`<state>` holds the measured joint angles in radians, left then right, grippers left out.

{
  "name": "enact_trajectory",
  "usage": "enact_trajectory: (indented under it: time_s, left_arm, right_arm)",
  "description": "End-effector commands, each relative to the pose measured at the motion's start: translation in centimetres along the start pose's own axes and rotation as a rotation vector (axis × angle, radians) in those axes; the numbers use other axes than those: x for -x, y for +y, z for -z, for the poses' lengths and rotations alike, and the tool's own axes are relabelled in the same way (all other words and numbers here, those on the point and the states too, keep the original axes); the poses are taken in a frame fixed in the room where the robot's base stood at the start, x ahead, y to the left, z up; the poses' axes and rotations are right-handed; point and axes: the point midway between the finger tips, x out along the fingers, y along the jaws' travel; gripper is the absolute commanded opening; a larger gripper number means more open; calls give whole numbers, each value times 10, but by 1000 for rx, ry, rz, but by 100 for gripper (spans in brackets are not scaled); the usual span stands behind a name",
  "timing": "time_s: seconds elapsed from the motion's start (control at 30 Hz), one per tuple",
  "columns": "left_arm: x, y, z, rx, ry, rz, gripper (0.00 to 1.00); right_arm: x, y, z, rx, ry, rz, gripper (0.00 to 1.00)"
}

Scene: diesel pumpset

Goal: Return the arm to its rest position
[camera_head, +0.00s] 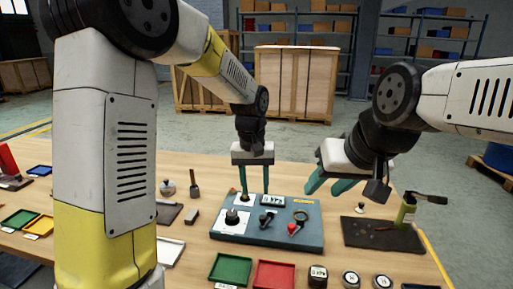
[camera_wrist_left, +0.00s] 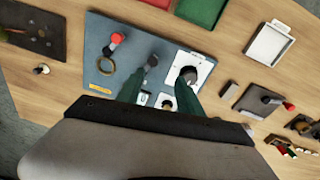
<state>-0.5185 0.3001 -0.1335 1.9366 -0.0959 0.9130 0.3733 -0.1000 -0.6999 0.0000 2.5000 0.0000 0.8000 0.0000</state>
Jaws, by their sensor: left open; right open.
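My left gripper (camera_head: 255,190) points down over the back edge of a blue-grey panel (camera_head: 270,240) on the wooden table. Its two green fingers are apart, with nothing held between them. In the left wrist view the left gripper (camera_wrist_left: 158,92) is above the panel (camera_wrist_left: 108,42), near a small white-plated part (camera_wrist_left: 166,102) and a dark knob (camera_wrist_left: 188,75). I cannot tell if the fingertips touch the panel. My right gripper (camera_head: 328,186) is open and empty, tilted to the left above the panel's back right corner. My left arm covers the table's left part.
The panel carries a red-knobbed lever (camera_head: 294,228) and a brass ring (camera_head: 301,215). Green (camera_head: 231,268) and red (camera_head: 275,274) trays are in front. Crates and shelves stand far behind.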

Motion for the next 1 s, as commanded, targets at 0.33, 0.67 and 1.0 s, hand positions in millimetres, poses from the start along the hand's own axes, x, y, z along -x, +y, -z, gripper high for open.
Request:
enact_trajectory:
  time_s: [0.33,0.67,1.0]
  left_arm:
    - [86,-69,-62,16,189,-117,43]
    - [125,-112,-136,13,390,-140,43]
    - [129,-128,-178,8,506,-115,43]
  right_arm:
    - [0,0,0,0,0,0,43]
    - [0,0,0,0,0,0,43]
    - [0,0,0,0,0,0,43]
